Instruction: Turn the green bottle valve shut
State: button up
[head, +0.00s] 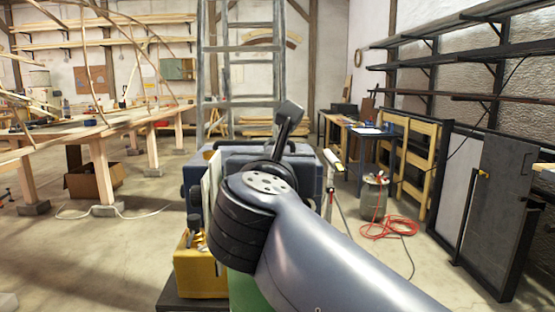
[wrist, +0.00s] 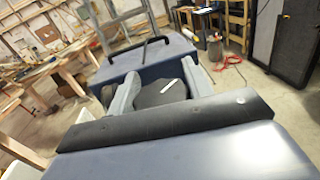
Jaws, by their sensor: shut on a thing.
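In the wrist view my gripper (wrist: 162,85) has one pale grey finger on each side of a dark round knob (wrist: 156,97) with a white stripe on it. I take this knob to be the valve; the fingers are shut on it. In the head view a patch of the green bottle (head: 249,293) shows low in the middle, below my arm's black joint. My arm covers most of the bottle. The valve and the fingertips cannot be made out clearly in the head view.
A blue-grey case (head: 305,163) stands just beyond my arm and also fills the upper middle of the wrist view (wrist: 128,68). A yellow box (head: 200,275) is at left. A grey tank (head: 373,198) and red hose (head: 392,228) lie to the right. Open floor is at left.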

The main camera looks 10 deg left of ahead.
dwell(0.3)
jog(key=o, duration=1)
jog(key=shift+c, duration=0.2)
jog(key=s+d, duration=0.1)
jog(key=s, duration=0.9)
jog(key=shift+s+p, duration=0.4)
jog(key=shift+p, duration=0.05)
